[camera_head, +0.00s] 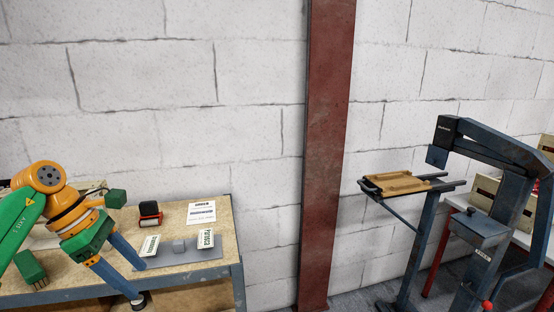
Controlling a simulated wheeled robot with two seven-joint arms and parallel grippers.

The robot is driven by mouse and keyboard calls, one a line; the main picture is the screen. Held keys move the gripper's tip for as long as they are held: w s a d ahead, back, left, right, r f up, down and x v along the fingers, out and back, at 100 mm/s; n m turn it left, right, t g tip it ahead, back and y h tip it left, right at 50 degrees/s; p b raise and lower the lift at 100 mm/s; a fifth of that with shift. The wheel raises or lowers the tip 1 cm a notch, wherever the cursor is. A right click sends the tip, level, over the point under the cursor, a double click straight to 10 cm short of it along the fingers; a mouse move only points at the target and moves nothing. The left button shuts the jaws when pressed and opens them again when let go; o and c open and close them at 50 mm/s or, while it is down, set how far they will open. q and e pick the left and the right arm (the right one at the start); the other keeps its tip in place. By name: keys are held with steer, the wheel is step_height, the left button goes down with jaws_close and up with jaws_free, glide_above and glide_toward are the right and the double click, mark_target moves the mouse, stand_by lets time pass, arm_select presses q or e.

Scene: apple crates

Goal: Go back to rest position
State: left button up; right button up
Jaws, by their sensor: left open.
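My left arm reaches in from the left in the camera_head view. My left gripper (141,284) has two blue fingers spread apart with nothing between them. It hangs tilted down over the front part of the wooden workbench (60,290). My right gripper is not in view.
A red pillar (327,150) stands mid-view. At right, a blue-grey machine (490,235) stands beside a wooden tray (400,183).

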arm_select(q)
steer(key=w+d+f+n+t+h, duration=0.2)
steer(key=w+d+f+n+h, duration=0.15)
steer(key=d+f, duration=0.35)
steer(key=w+d+f+n+t+h, duration=0.25)
steer(key=d+f+n+h, duration=0.2)
steer(key=d, duration=0.45)
step_height(320, 180, down, 12)
steer(key=w+n+t+y, duration=0.2)
steer(key=n+t, duration=0.4)
steer(key=n, duration=0.9)
steer(key=s+a+f+n+g+y, duration=0.1)
steer(key=s+a+f+n+y, duration=0.3)
steer(key=s+f+n, duration=0.6)
steer(key=s+a+f+n+g+y, duration=0.2)
steer(key=s+a+f+n+y, duration=0.4)
steer(key=f, duration=0.6)
steer(key=s+f+n+g, duration=0.2)
steer(key=s+f+n, duration=0.1)
steer(key=s, duration=0.6)
steer(key=s+d+f+n+g, duration=0.1)
steer(key=s+f+n+g, duration=0.1)
steer(key=s, duration=0.7)
steer(key=s+f+n+g, duration=0.3)
steer(key=s+n, duration=0.1)
steer(key=s, duration=0.6)
steer(key=shift+d+f+n+g+y, duration=0.3)
steer(key=shift+f+g, duration=0.05)
